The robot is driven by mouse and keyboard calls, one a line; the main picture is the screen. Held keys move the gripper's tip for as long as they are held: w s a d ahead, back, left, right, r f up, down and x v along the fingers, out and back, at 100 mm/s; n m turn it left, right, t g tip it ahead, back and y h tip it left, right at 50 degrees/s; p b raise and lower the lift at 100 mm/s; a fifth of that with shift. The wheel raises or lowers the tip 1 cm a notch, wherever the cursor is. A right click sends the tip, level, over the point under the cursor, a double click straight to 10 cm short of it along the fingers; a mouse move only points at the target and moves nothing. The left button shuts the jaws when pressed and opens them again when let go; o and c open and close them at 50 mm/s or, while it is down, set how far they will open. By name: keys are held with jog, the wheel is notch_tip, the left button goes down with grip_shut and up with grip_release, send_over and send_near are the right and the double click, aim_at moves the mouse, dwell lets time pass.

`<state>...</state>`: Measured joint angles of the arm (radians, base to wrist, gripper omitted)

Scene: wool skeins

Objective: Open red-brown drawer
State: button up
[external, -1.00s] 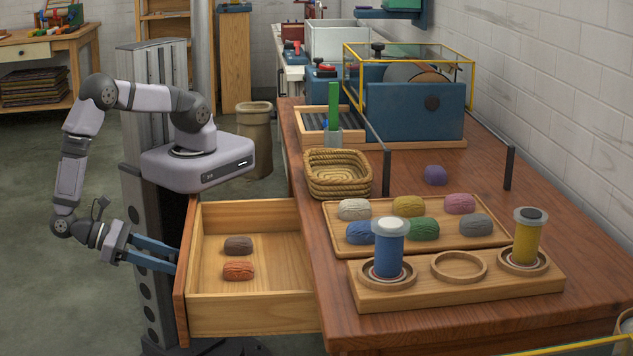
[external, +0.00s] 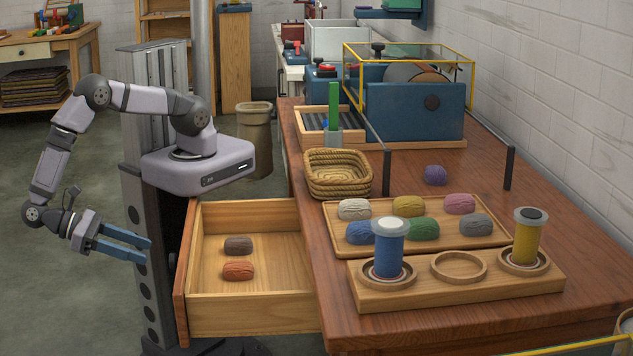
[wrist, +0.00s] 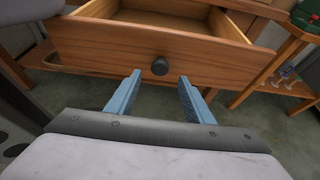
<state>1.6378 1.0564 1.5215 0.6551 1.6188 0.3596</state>
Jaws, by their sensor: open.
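The red-brown drawer (external: 182,275) stands pulled out from the left side of the wooden table. Inside it lie a dark brown skein (external: 238,245) and an orange-red skein (external: 238,271). In the wrist view the drawer front (wrist: 110,45) faces me, with a round dark knob (wrist: 159,66) at its middle. My gripper (external: 143,249) is open and empty, to the left of the drawer front and apart from it. In the wrist view the blue fingers (wrist: 160,77) point toward the knob, one to each side in the picture, with nothing between them.
The table (external: 440,325) holds a tray of several skeins (external: 330,213), a rack (external: 550,282) with a blue spool and a yellow spool, a wicker basket (external: 338,190), and a blue machine (external: 415,112). My column stands behind the gripper.

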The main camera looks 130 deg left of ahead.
jog(key=shift+r, duration=0.1)
jog(key=w+a+r+n+g+p, duration=0.2)
jog(key=w+a+r+p, duration=0.3)
jog(key=r, duration=0.4)
jog(key=w+a+r+n+g+p, duration=0.2)
jog(key=w+r+p, duration=0.1)
jog(key=r+p, duration=0.5)
notch_tip(320, 180, down, 19)
jog(key=s+d+m+g+h+b, duration=0.1)
jog(key=s+m+g+h, duration=0.1)
jog(key=m+h, duration=0.2)
jog(key=shift+s+d+r+h, duration=0.2)
jog(key=shift+s+d+h, duration=0.1)
jog(key=shift+h, duration=0.9)
